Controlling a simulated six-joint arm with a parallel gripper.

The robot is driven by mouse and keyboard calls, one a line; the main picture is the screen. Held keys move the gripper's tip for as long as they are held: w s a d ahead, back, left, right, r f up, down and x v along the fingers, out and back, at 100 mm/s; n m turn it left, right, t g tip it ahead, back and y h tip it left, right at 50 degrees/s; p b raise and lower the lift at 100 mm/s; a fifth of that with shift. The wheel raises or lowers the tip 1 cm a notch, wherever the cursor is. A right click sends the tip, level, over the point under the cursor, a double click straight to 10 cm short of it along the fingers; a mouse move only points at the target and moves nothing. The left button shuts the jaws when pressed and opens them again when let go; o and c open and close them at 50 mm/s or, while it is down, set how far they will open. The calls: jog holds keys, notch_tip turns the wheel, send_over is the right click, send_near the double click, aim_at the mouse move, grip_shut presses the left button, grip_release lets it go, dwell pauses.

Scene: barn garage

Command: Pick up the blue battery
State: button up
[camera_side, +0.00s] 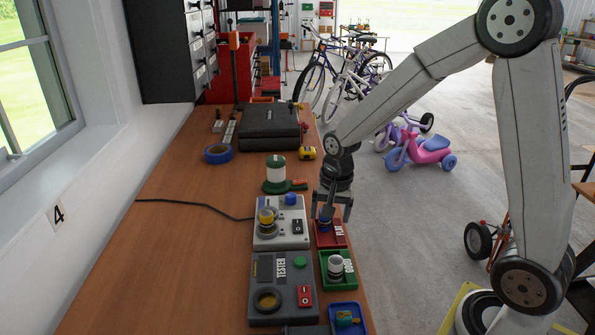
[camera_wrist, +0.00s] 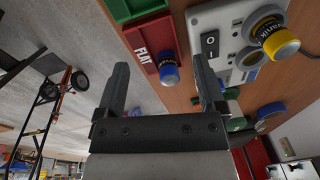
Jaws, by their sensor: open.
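The blue battery (camera_side: 324,224) stands in a small red tray (camera_side: 333,240) marked FLAT, near the bench's right edge. In the wrist view the blue battery (camera_wrist: 169,72) shows beyond the fingertips, in line with the gap between them, with the red tray (camera_wrist: 139,43) beside it. My gripper (camera_side: 331,213) is open and points down over the red tray. Its fingers partly hide the battery in the side view. In the wrist view both fingers of my gripper (camera_wrist: 161,62) are spread with nothing held between them.
Left of the red tray is a white device (camera_side: 282,240) holding a yellow battery (camera_side: 267,216). Nearer are a grey tester (camera_side: 285,281), a green tray (camera_side: 351,281) with a pale battery (camera_side: 335,266), and a blue tray (camera_side: 361,327). The bench's left side is mostly clear.

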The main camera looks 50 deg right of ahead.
aim_at(325, 219)
jog(key=w+d+m, duration=0.2)
jog(key=m, duration=0.1)
jog(key=w+d+m, duration=0.2)
jog(key=m, duration=0.1)
jog(key=w+d+m+g, duration=0.1)
jog(key=w+d+m, duration=0.1)
jog(key=m, duration=0.1)
jog(key=shift+d+f, duration=0.15)
jog(key=shift+d, duration=0.05)
jog(key=shift+s+a+f, duration=0.1)
jog(key=shift+s+f, duration=0.05)
jog(key=shift+f, duration=3.75)
grip_shut()
